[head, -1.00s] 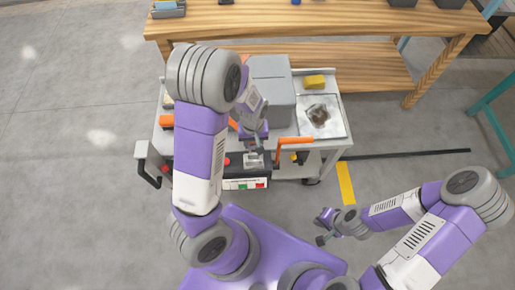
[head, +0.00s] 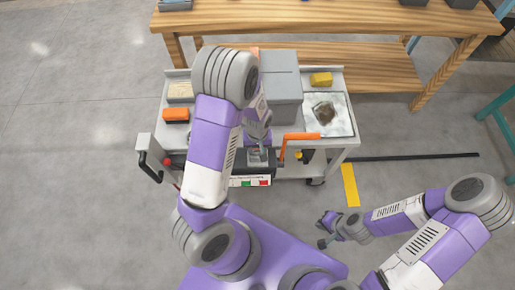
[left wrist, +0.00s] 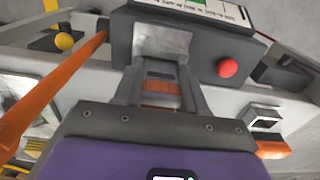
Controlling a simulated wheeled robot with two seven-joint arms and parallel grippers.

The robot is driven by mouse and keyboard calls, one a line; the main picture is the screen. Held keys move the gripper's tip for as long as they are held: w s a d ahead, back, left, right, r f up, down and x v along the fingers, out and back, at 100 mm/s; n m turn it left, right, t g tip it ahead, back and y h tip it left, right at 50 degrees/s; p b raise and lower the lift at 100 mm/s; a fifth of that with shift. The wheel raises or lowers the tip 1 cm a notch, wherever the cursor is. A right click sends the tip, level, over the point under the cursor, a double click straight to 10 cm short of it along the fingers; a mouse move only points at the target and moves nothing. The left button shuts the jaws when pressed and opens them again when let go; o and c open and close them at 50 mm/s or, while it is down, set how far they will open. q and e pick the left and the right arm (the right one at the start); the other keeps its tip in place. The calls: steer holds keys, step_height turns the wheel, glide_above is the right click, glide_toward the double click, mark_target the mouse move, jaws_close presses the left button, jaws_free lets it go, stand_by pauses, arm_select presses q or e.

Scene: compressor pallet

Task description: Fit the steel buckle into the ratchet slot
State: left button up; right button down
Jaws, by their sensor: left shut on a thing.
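My left gripper (head: 258,152) points down at the front edge of the cart, over a dark box (head: 266,171) that I take for the ratchet. In the left wrist view its grey fingers (left wrist: 160,84) are shut on a pale metal plate, which looks like the steel buckle (left wrist: 163,42). The plate lies against the dark ratchet box (left wrist: 208,50). I cannot tell whether it sits inside the slot or only in front of it. My right gripper (head: 324,230) hangs apart from the cart, empty, with its fingers looking apart.
An orange bar (head: 302,136) rises just right of the ratchet; a red button (left wrist: 228,68) is on the box. A grey block (head: 281,88) stands behind. An orange item (head: 176,115), a yellow block (head: 320,79) and a stained sheet (head: 327,114) lie on the cart. A wooden bench (head: 330,22) is behind.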

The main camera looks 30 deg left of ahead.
arm_select(q)
steer(key=shift+s+d+f, duration=0.1)
steer(key=shift+f, duration=0.5)
jaws_close()
steer(key=o, duration=1.2)
jaws_free()
steer(key=shift+s, duration=0.2)
steer(key=shift+a+r, duration=0.2)
steer(key=shift+r, duration=0.25)
steer(key=r+p, duration=0.1)
steer(key=r, duration=0.3)
steer(key=r+p, duration=0.2)
steer(key=r, duration=0.2)
steer(key=r+p, duration=0.2)
steer(key=r, duration=0.2)
steer(key=shift+w+d+r, duration=0.1)
steer(key=shift+w+d, duration=0.05)
steer(key=shift+w, duration=0.15)
steer(key=s+d+f+m+h, duration=0.2)
steer(key=s+d+f, duration=0.3)
steer(key=d+f, duration=0.1)
steer(key=s+d+f+m+h, duration=0.1)
steer(key=s+d+f+h, duration=0.1)
steer(key=s+d+f, duration=0.3)
step_height(320, 180, down, 5)
steer(key=shift+s+d+r+m+t, duration=0.2)
steer(key=shift+s+d+m+t, duration=0.15)
steer(key=shift+d, duration=0.65)
